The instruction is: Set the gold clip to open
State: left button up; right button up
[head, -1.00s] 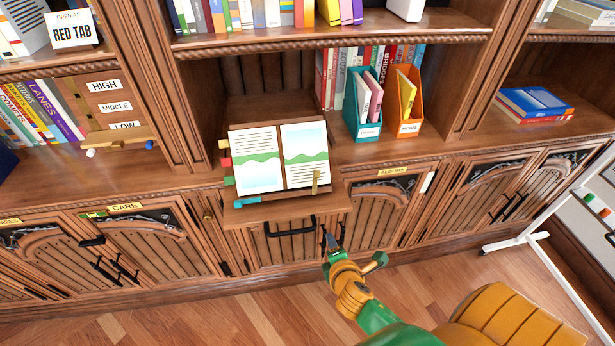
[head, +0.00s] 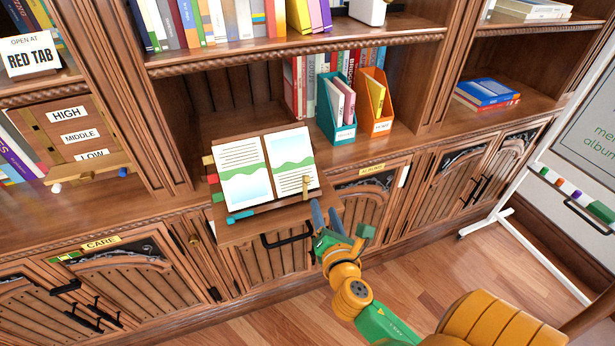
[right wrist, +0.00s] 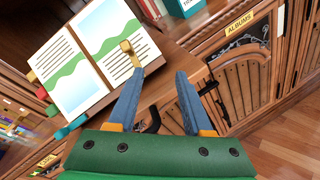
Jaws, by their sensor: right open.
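The gold clip (head: 306,186) sits at the lower right edge of the open book (head: 262,170) on a slanted stand. In the right wrist view the clip (right wrist: 130,50) stands on the right page's edge, beyond the left finger. My right gripper (head: 324,216) is open and empty, just below and right of the clip and apart from it. In the right wrist view its two blue fingers (right wrist: 160,95) are spread, pointing toward the pull-out shelf (right wrist: 158,88). My left gripper is not in view.
Coloured tabs (head: 213,178) stick out at the book's left edge. A black handle (head: 288,234) is below the shelf. Teal (head: 343,133) and orange (head: 377,126) file boxes stand behind on the right. A white-framed board (head: 570,190) stands at the far right.

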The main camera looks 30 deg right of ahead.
aim_at(307, 179)
jog(key=w+r+n+t, duration=0.1)
jog(key=w+n, duration=0.1)
jog(key=w, duration=0.1)
jog(key=w+r+n, duration=0.1)
jog(key=w+n, duration=0.1)
jog(key=w, duration=0.1)
jog(key=w+d+r+n+t, duration=0.1)
jog(key=w+n, duration=0.1)
jog(key=w, duration=0.1)
jog(key=shift+r+n+t+p, duration=0.3)
jog(key=shift+r+n, duration=0.1)
jog(key=shift+s, duration=0.15)
grip_shut()
